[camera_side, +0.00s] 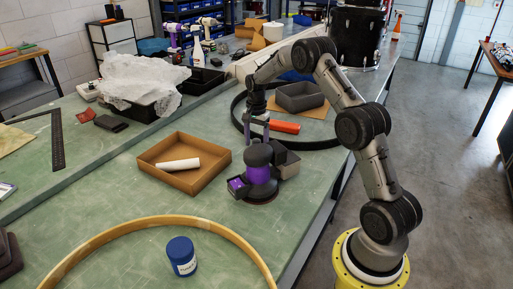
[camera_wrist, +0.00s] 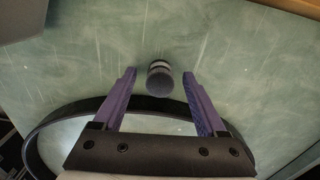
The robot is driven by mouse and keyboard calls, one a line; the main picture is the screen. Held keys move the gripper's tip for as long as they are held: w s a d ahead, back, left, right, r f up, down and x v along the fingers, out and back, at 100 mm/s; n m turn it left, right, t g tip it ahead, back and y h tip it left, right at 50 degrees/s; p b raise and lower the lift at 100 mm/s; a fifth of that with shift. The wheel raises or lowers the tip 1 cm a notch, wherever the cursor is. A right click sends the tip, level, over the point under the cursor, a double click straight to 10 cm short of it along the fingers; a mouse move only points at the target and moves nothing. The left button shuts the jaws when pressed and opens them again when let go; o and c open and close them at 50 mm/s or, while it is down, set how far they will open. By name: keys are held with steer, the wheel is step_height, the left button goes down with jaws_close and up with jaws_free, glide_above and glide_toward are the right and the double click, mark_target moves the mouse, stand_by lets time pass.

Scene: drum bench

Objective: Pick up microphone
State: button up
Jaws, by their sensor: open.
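The microphone (camera_wrist: 159,77) shows in the wrist view with a rounded dark grey head and a paler band behind it. It appears between the two purple fingers of my gripper (camera_wrist: 160,73), with clear gaps on both sides. My gripper is open and holds nothing. In the side view my gripper (camera_side: 257,129) points down over the bench, just behind the purple and black sander. I cannot make out the microphone in the side view; the sander or my gripper may hide it. The height of the fingertips above it is hard to tell.
The sander (camera_side: 259,175) stands close in front of my gripper. A black hoop (camera_side: 237,119) lies around this spot, with an orange object (camera_side: 284,127) to the right. A cardboard tray (camera_side: 205,184) holding a white roll sits left. A grey bin (camera_side: 300,96) stands behind.

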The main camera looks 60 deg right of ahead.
jaws_close()
steer(key=shift+r, duration=0.1)
stand_by(0.3)
